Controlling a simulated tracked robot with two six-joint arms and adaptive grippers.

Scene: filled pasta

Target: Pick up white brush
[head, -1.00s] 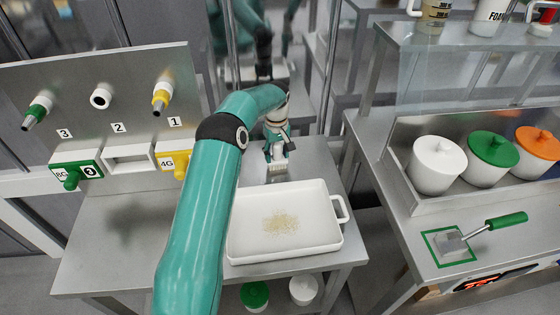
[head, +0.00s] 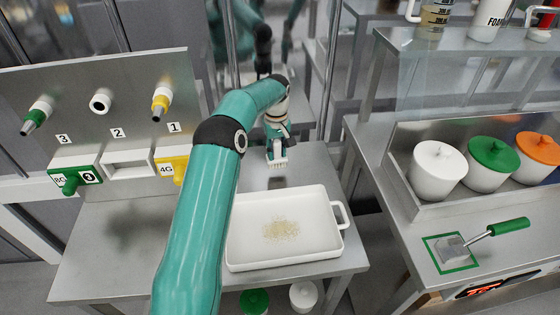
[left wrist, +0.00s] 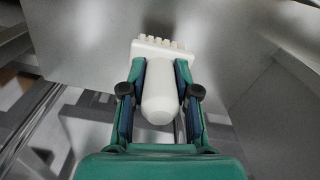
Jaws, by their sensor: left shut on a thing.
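The white brush (head: 277,164) is in the jaws of my left gripper (head: 275,150), behind the white tray in the head view. Its bristles point down and a dark shadow lies below it on the steel table, so it hangs a little above the surface. In the left wrist view the brush (left wrist: 159,95) shows its rounded white handle between the two fingers of my left gripper (left wrist: 158,88), with the toothed bristle end beyond the fingertips. The fingers are shut on the handle. My right gripper is not in view.
A white tray (head: 240,255) with pale crumbs stands on the steel table (head: 90,285) in front of the brush. A panel with numbered nozzles (head: 130,75) stands left. On the right counter are lidded pots (head: 437,170) and a green-handled scraper (head: 507,227).

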